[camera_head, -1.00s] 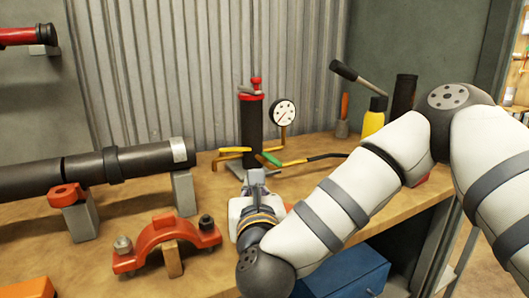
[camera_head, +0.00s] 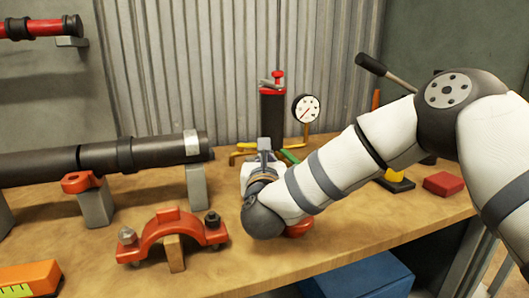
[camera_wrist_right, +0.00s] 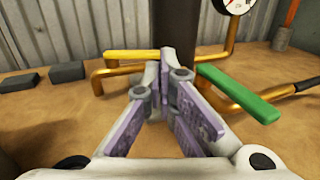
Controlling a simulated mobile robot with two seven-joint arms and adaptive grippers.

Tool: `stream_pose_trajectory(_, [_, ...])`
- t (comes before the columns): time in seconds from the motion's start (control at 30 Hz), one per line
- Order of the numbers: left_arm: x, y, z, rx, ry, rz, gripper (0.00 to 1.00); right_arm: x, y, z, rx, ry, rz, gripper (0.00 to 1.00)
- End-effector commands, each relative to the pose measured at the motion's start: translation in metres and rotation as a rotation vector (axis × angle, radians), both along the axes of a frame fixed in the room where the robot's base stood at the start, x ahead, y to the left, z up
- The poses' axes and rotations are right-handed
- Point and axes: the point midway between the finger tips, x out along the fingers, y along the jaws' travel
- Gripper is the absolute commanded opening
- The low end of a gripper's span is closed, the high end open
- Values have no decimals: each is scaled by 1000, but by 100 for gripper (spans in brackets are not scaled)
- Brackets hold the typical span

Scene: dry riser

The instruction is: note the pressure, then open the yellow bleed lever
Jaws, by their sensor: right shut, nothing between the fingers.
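A black riser with a red top (camera_head: 271,112) stands at the back of the bench; its lower part shows in the right wrist view (camera_wrist_right: 174,28). A round white pressure gauge (camera_head: 306,108) is on a brass pipe to its right; its reading is too small to make out. The yellow lever (camera_head: 243,147) is left of the riser, and appears as a yellow bar in the wrist view (camera_wrist_right: 132,55). A green lever (camera_head: 289,156) lies to the right, clearer in the wrist view (camera_wrist_right: 240,93). My right gripper (camera_head: 265,143) is shut and empty in front of the riser, between the levers.
An orange clamp (camera_head: 172,236) and a black pipe on supports (camera_head: 100,158) are on the left. A red block (camera_head: 443,184) lies to the right, and a blue box (camera_head: 365,276) is below the bench. Two dark blocks (camera_wrist_right: 66,71) lie left of the levers.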

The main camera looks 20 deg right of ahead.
Motion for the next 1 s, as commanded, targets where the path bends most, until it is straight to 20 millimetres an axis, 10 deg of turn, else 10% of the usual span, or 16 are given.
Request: stream_pose_trajectory(1.0, [-3, 0, -4, 0, 10, -1, 40, 33, -14, 1, 0, 0, 1, 0])
